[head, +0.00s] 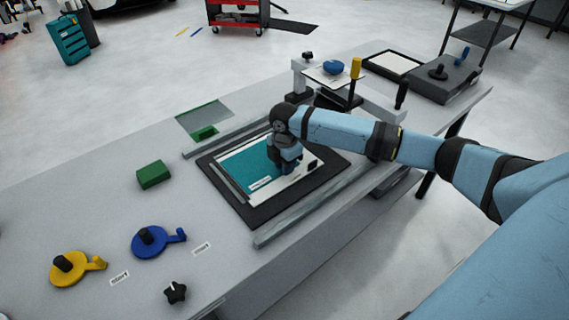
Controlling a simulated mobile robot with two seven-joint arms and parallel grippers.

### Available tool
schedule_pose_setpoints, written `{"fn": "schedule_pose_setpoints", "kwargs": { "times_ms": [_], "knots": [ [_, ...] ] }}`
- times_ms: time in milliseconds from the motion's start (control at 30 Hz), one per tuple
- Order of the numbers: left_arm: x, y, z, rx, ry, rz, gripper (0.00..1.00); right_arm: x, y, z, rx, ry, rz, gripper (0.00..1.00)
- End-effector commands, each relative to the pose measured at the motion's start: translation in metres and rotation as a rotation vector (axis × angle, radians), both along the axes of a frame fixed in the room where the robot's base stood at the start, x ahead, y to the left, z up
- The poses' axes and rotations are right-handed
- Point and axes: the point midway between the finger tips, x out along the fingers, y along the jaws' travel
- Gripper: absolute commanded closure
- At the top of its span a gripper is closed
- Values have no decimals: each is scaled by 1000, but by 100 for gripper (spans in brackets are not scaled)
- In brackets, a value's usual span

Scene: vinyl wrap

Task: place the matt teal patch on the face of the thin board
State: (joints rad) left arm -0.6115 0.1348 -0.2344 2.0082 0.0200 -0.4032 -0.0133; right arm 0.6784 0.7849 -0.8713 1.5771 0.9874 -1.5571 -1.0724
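The teal patch (243,169) lies flat within a dark frame on the bench and looks matt. A small white label shows near its front edge. A pale strip (297,182), perhaps the face of the thin board, shows beside the patch on its right. I cannot tell exactly where the board's edges run. My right gripper (287,168) points down over the right part of the patch and the pale strip. Its fingertips are hard to make out, so I cannot tell if it is open or touching. It hides part of the patch. My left gripper is not in view.
Long rails (325,209) run along the dark frame (252,213). A green block (154,174), a yellow crank (78,268), a blue crank (157,241) and a black knob (175,293) are on the left part of the bench. A greenish clear sheet (205,117) lies behind.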

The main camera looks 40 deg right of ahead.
Motion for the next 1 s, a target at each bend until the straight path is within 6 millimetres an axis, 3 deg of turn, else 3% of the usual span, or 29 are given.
{"fn": "schedule_pose_setpoints", "kwargs": {
  "times_ms": [367,467,800,1000],
  "knots": [
    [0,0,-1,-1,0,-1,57,0,0,6,0,-2,0,70],
    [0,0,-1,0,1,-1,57,1,0,19,0,-4,0,70],
    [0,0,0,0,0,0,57,1,0,91,0,-4,0,70],
    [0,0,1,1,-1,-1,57,1,0,116,1,-2,0,70]
  ]
}}
